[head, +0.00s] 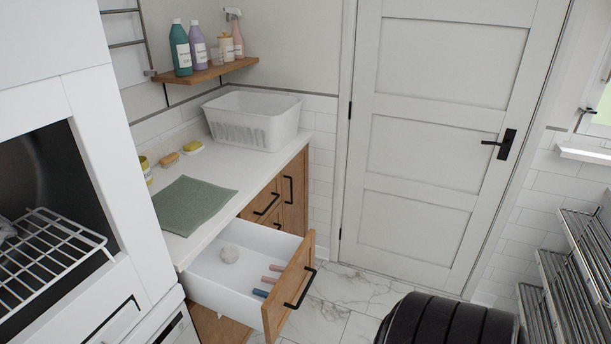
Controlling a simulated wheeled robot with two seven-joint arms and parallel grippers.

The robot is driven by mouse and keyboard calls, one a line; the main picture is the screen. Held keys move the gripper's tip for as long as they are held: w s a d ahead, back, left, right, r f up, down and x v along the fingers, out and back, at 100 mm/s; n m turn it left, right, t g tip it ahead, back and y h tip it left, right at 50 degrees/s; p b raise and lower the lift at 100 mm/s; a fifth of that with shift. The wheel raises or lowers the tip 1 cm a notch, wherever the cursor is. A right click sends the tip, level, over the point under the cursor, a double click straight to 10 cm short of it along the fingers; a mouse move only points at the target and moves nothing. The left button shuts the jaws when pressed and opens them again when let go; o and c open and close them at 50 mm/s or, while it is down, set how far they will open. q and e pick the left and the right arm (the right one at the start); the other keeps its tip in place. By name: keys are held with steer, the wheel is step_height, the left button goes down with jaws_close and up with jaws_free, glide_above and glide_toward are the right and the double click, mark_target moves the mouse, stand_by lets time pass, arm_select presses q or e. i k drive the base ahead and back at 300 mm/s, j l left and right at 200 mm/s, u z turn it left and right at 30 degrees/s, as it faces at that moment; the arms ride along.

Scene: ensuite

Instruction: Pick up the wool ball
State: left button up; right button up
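The wool ball (230,254) is a small, round, greyish-white ball. It lies in the open drawer (208,276) under the counter, toward the drawer's back. Several small pegs, pink ones (272,274) and blue ones (262,292), lie in the same drawer near its front, apart from the ball. Neither of my grippers shows in the head view.
A green cloth (196,205) and a white basket (252,120) are on the counter. The drawer front (290,290) juts over the marble floor. A dark rounded object (448,322) stands at the bottom right, and a metal rack (560,285) at the right. A closed door (425,120) is behind.

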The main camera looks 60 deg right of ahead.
mark_target(230, 253)
steer(key=z, duration=0.35)
steer(key=k+z, duration=0.15)
steer(key=z, duration=0.25)
steer(key=l+z, duration=0.1)
steer(key=z, duration=0.25)
